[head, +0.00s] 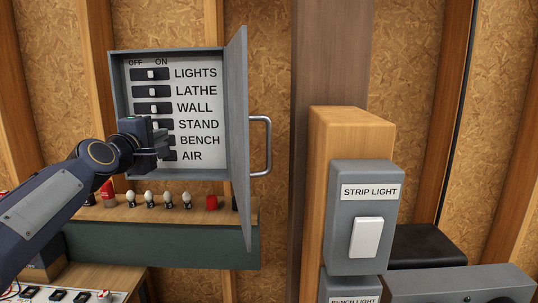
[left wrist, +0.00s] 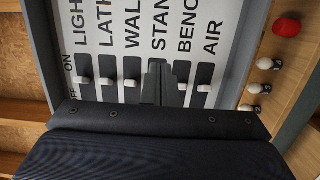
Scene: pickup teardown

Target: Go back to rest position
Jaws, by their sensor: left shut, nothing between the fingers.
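The grey switch panel (head: 118,80) is open on the wall at upper left, its door (head: 237,120) swung out to the right. It has rows labelled LIGHTS, LATHE, WALL, STAND, BENCH and AIR, with white toggles in dark slots. My left gripper (head: 162,143) is shut and empty in front of the STAND and BENCH rows, covering part of them. In the left wrist view my shut fingers (left wrist: 163,80) overlap the STAND slot; I cannot tell whether they touch it. The panel face (left wrist: 140,35) fills much of that view. My right gripper is not in view.
The door's handle (head: 267,146) sticks out right of my left gripper. Below the panel a wooden shelf (head: 220,215) holds several small bulbs and red items. A wooden post (head: 350,130) carries a STRIP LIGHT switch box (head: 346,255). A black-topped block (head: 425,245) stands at lower right.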

